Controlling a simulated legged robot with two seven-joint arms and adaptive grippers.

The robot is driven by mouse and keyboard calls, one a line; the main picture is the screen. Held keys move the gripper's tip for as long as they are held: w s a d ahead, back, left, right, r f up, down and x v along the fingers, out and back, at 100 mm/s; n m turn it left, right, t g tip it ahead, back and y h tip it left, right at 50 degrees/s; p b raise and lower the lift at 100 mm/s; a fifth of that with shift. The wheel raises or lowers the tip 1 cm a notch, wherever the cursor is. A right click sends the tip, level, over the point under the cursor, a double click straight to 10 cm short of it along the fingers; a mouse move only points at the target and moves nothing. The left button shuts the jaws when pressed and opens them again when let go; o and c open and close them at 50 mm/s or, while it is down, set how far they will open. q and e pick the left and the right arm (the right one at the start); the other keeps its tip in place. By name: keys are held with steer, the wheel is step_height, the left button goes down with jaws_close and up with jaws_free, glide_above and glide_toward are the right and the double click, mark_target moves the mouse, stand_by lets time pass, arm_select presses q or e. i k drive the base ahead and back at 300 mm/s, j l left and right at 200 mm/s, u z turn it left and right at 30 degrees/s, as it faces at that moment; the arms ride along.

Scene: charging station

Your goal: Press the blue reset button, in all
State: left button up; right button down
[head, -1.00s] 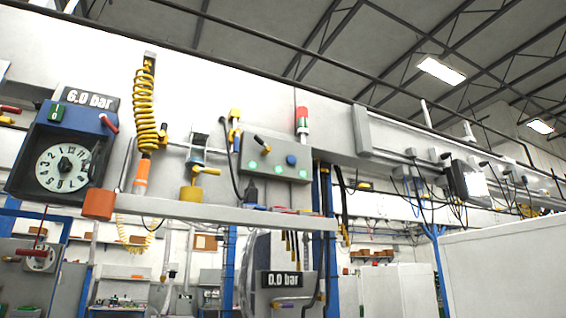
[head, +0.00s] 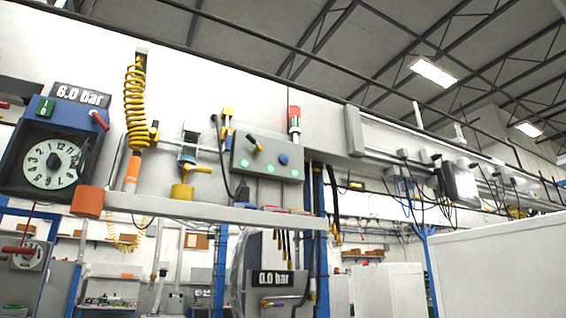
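The blue reset button (head: 283,159) is a small round knob on the right part of a grey control box (head: 243,150) in the head view. Nothing covers the button. Neither of my grippers shows in the head view.
A grey rail (head: 220,212) runs below the box, with an orange block (head: 87,201) at its left end. A dial unit reading 6.0 bar (head: 50,160), a coiled yellow hose (head: 136,105) and a yellow valve (head: 183,191) are left. A red-topped lamp (head: 294,120) stands above the box.

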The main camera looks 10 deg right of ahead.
mark_target(283, 159)
steer(key=i+j+z, duration=0.2)
steer(key=i+j, duration=0.6)
steer(key=j, duration=0.15)
